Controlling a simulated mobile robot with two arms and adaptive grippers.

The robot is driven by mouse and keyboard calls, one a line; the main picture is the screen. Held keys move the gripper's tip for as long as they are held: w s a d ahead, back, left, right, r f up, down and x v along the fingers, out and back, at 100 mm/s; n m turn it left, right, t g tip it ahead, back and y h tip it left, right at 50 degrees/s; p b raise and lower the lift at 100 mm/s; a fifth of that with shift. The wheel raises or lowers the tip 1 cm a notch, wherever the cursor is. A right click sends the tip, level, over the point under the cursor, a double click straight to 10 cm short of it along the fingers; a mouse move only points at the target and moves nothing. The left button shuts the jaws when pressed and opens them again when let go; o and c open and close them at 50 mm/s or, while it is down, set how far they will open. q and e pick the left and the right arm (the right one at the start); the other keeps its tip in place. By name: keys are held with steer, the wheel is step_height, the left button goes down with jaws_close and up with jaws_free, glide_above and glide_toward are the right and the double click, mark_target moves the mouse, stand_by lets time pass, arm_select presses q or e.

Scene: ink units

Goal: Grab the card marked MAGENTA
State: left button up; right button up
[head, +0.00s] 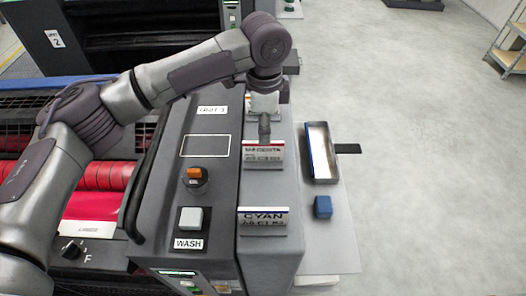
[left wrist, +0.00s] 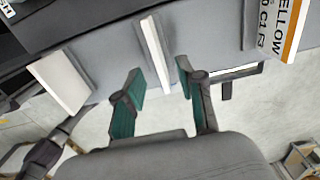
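The MAGENTA card (head: 263,148) stands in a holder on the grey ledge of the machine, its red-topped face showing in the head view. My left gripper (head: 264,128) is right above and behind it, pointing down. In the left wrist view its two green-padded fingers (left wrist: 161,72) are spread apart. A white card seen edge-on (left wrist: 155,45), apparently the MAGENTA one, lies between the fingertips with gaps on both sides. The CYAN card (head: 263,216) stands nearer on the same ledge. The YELLOW card (left wrist: 287,25) shows at the wrist view's upper right.
A grey box (head: 333,167) and a blue block (head: 323,207) stand on a pale side surface (head: 336,243) right of the ledge. Left of the ledge are an orange knob (head: 194,174) and a WASH button (head: 191,218). Open floor lies at the right.

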mark_target(263, 160)
arm_select(q)
step_height(263, 160, down, 2)
steer(key=shift+w+f, duration=0.1)
steer(key=shift+f, duration=0.15)
steer(key=shift+f+p, duration=0.35)
steer(key=shift+p, duration=0.2)
steer(key=f, duration=0.1)
steer(key=f+p, duration=0.1)
steer(key=f, duration=0.1)
steer(key=shift+s+a+f+p, duration=0.2)
steer(key=shift+s+f+p, duration=0.05)
steer(key=shift+f+p, duration=0.05)
steer(key=shift+w+f, duration=0.1)
steer(key=shift+f, duration=0.3)
jaws_close()
